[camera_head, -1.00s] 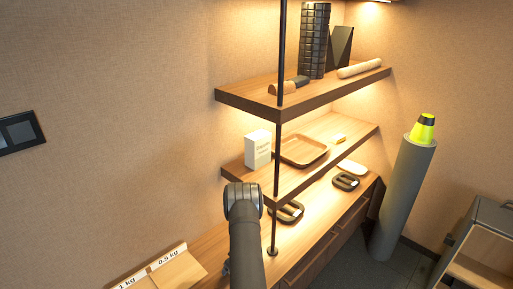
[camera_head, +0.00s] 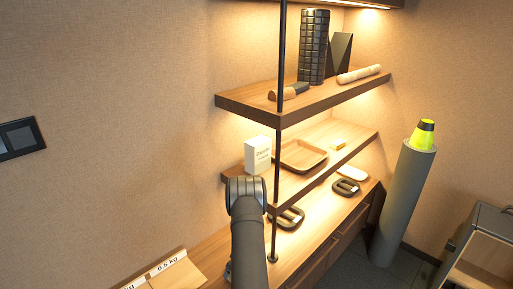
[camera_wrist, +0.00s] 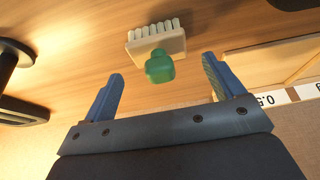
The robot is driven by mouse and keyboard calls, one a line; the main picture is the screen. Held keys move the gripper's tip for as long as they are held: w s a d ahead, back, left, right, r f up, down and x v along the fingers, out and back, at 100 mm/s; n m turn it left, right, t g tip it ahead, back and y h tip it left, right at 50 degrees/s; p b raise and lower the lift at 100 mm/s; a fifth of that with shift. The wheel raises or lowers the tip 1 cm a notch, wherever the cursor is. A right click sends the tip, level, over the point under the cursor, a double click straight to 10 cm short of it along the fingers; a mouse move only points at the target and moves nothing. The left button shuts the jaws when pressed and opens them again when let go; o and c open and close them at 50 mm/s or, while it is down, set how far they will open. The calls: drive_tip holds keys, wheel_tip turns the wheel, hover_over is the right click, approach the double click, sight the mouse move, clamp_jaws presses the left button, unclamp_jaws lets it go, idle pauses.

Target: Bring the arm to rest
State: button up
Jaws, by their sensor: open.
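My gripper (camera_wrist: 162,67) shows in the wrist view with its two blue fingers spread apart and nothing between them in its hold. A small brush with pale bristles (camera_wrist: 157,44) and a green knob (camera_wrist: 160,67) lies on the wooden counter beyond the fingertips, apart from them. In the head view my arm rises at the lower middle, in front of the counter (camera_head: 215,252), and hides part of it. My fingers and the brush are hidden there.
Wooden shelves (camera_head: 300,97) on a black post (camera_head: 277,150) stand close to my arm. They carry a white box (camera_head: 257,156) and a wooden tray (camera_head: 290,163). Black handled weights (camera_head: 288,219) lie on the counter. A grey column (camera_head: 402,200) stands right.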

drive_tip(key=v, duration=0.7)
drive_tip(key=x, duration=1.2)
drive_tip(key=shift+f, duration=0.35)
wheel_tip(320, 180, up, 5)
drive_tip(key=shift+f, duration=0.15)
drive_tip(key=s+d+r, duration=0.4)
drive_tip(key=d+r, duration=0.3)
drive_tip(key=d, duration=0.4)
drive_tip(key=s+r+m+h, duration=0.1)
drive_tip(key=r+m, duration=0.2)
drive_tip(key=r, duration=0.7)
drive_tip(key=s+r+m+t+h, duration=0.1)
drive_tip(key=r+m, duration=0.3)
drive_tip(key=r, duration=0.6)
drive_tip(key=shift+s+a+h, duration=0.3)
drive_tip(key=shift+s, duration=0.35)
drive_tip(key=shift+r, duration=0.1)
drive_tip(key=shift+o, duration=0.4)
